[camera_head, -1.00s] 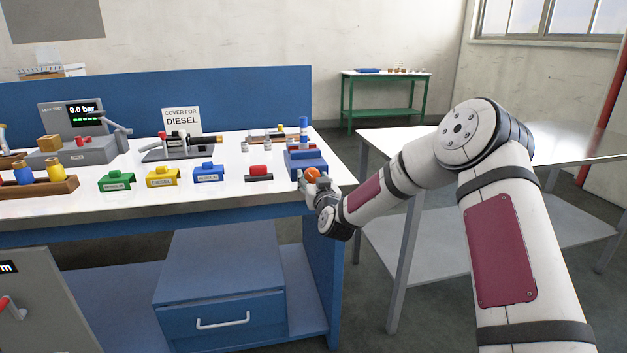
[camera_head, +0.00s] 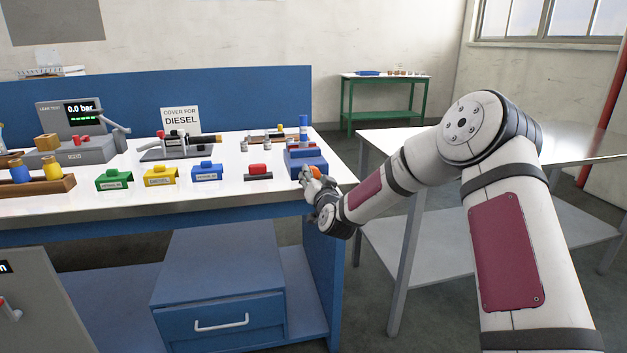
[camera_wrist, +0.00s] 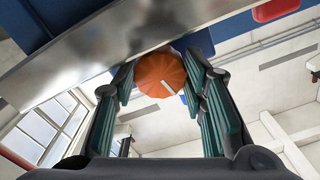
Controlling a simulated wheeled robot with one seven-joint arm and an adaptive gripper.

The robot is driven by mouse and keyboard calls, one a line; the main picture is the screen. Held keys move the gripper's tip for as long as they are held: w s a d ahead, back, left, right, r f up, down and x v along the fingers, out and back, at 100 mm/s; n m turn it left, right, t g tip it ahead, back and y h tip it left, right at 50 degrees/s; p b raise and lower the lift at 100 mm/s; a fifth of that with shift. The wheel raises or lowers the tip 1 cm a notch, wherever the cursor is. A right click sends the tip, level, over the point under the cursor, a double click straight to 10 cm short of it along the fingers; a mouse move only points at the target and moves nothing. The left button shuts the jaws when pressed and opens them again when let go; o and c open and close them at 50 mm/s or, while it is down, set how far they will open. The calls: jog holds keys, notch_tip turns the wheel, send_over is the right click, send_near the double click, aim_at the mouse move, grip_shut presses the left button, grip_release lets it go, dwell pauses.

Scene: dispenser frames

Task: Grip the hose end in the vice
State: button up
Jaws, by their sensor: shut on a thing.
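The blue vice (camera_head: 306,160) stands at the right end of the white bench top. A blue upright cylinder (camera_head: 303,129) with a pale band below it stands at the vice; I cannot tell how tightly it is held or whether it is the hose end. My gripper (camera_head: 312,181) is at the bench's front right edge, in front of the vice. It is shut on an orange round knob (camera_head: 315,172). In the wrist view the orange knob (camera_wrist: 158,84), with a white mark on it, sits between the two dark green finger pads.
Green (camera_head: 115,180), yellow (camera_head: 160,176) and blue (camera_head: 208,171) covers and a red-topped block (camera_head: 258,172) line the bench front. A clamp stand (camera_head: 180,148) is behind them. A grey table (camera_head: 560,146) stands right. The bench edge is close to my gripper.

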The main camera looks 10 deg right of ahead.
jog(key=o, duration=1.2)
jog(key=shift+c, duration=0.2)
jog(key=n+p, duration=0.2)
jog(key=n, duration=0.2)
jog(key=shift+n, duration=0.3)
jog(key=s+p, duration=0.1)
jog(key=s, duration=1.2)
jog(key=shift+s, duration=0.4)
